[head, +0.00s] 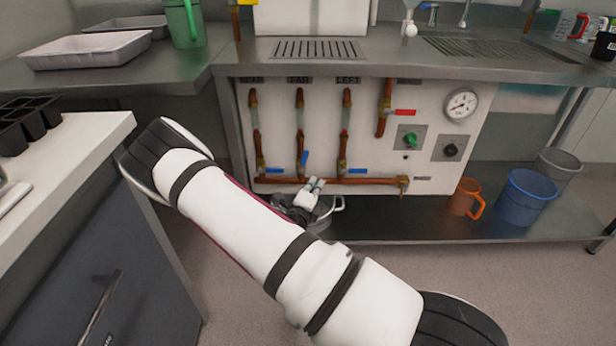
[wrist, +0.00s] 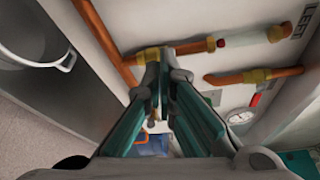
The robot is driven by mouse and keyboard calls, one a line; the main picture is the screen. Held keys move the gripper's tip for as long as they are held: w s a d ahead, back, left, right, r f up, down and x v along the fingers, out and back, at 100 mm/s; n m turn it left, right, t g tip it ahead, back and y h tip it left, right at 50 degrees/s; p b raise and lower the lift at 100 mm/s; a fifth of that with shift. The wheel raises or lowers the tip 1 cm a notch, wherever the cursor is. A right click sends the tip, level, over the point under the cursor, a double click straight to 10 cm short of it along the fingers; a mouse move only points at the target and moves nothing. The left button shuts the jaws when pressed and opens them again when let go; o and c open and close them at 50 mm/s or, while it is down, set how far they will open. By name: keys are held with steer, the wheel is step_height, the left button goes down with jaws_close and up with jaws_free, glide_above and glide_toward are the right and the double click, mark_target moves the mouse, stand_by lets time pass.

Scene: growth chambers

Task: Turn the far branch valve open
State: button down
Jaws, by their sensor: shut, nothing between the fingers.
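The far branch is the middle copper pipe (head: 300,125) under the FAR label on the white panel. Its blue valve lever (head: 304,158) points up, roughly along the pipe. The blue levers of the left-hand branch (head: 273,170) and the LEFT branch (head: 357,171) lie across their pipes. My gripper (head: 318,182) is low in front of the panel, between the far and LEFT branches, apart from the far lever. In the wrist view its fingers (wrist: 162,85) are together and empty, overlapping a brass fitting (wrist: 148,55) on the LEFT branch. The far lever is not visible there.
A horizontal copper pipe (head: 345,181) runs along the panel's bottom. A metal pot (head: 322,216) stands below my gripper. A red lever (head: 404,112) and a gauge (head: 461,104) are at right. An orange jug (head: 463,198) and blue bucket (head: 526,197) stand on the lower shelf.

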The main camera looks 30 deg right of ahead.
mark_target(303, 162)
steer(key=b+x, duration=0.4)
steer(key=x, duration=0.6)
steer(key=shift+w+a+r+b, duration=0.2)
steer(key=shift+w+a, duration=0.15)
steer(key=shift+a, duration=0.2)
steer(key=shift+w+a+r+b, duration=0.25)
steer(key=shift+w+a, duration=0.1)
steer(key=shift+a, duration=0.2)
steer(key=shift+w+a+r+b, duration=0.2)
steer(key=shift+w+a, duration=0.15)
steer(key=shift+a, duration=0.25)
steer(key=shift+w+a+r+n+t+h+p, duration=0.25)
steer(key=shift+n+p, duration=0.5)
steer(key=shift+p, duration=0.55)
steer(key=shift+w+a+r+n+t+h+p, duration=0.15)
steer(key=shift+a+r+n+h+p, duration=0.15)
steer(key=shift+n+p, duration=0.7)
steer(key=shift+f, duration=0.1)
